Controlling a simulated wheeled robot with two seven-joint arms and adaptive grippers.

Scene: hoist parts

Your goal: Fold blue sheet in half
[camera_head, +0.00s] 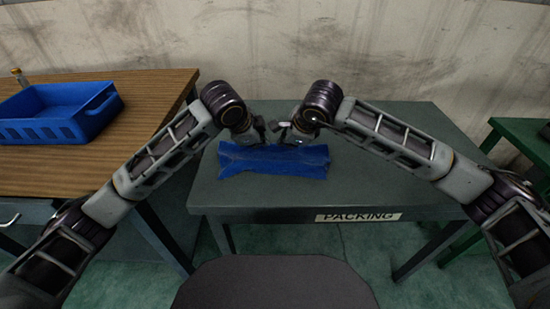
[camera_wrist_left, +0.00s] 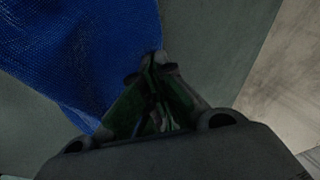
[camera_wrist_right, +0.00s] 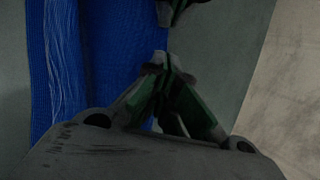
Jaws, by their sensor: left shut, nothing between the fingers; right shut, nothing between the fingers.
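The blue sheet (camera_head: 275,162) lies on the grey packing table as a wide, low strip with uneven edges. It fills the upper left of the left wrist view (camera_wrist_left: 90,50) and shows as a band with pale creased lines in the right wrist view (camera_wrist_right: 100,60). My left gripper (camera_head: 257,139) is shut and empty at the sheet's far edge, its tips by the cloth (camera_wrist_left: 150,58). My right gripper (camera_head: 287,134) is shut and empty close beside it, also at the far edge (camera_wrist_right: 160,60). Whether either touches the cloth is unclear.
The grey table (camera_head: 400,180) has free room right of the sheet and bears a PACKING label (camera_head: 358,217). A wooden bench (camera_head: 150,110) at left holds a blue crate (camera_head: 45,130). A green table (camera_head: 520,135) stands at right. A stained wall (camera_head: 300,45) is behind.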

